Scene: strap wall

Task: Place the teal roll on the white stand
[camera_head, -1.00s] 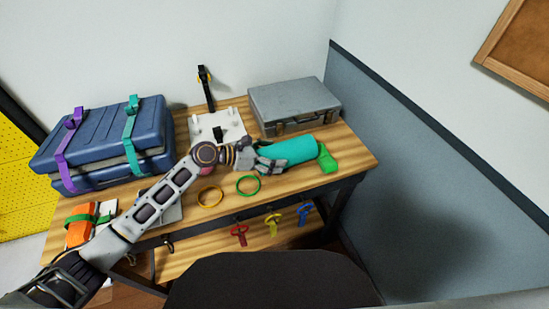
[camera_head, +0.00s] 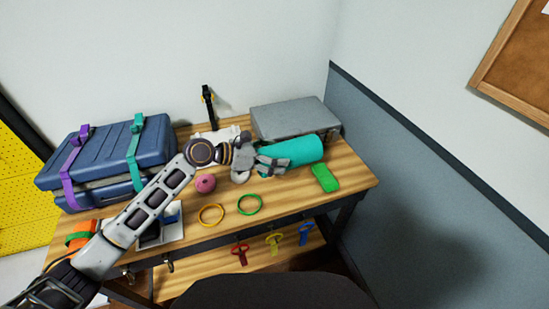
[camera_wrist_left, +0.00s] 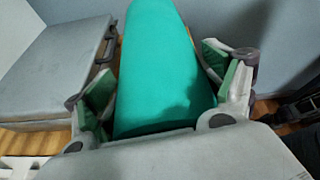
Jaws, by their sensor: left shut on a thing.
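The teal roll (camera_head: 300,151) is held level or nearly so by my left gripper (camera_head: 272,164), in front of the grey case. The gripper is shut on the roll's left end. In the left wrist view the roll (camera_wrist_left: 160,65) lies between the two green-padded fingers (camera_wrist_left: 158,85) and runs away from the palm. The white stand (camera_head: 229,131) is at the back of the table, left of the grey case. My left wrist and hand hide much of it. My right gripper is not in view.
A grey case (camera_head: 295,118) stands behind the roll. A green block (camera_head: 325,178), a green ring (camera_head: 249,205), a yellow ring (camera_head: 211,215) and a pink ball (camera_head: 205,183) lie in front. Strapped blue cases (camera_head: 105,150) are at left, and a black post (camera_head: 209,108) rises behind the stand.

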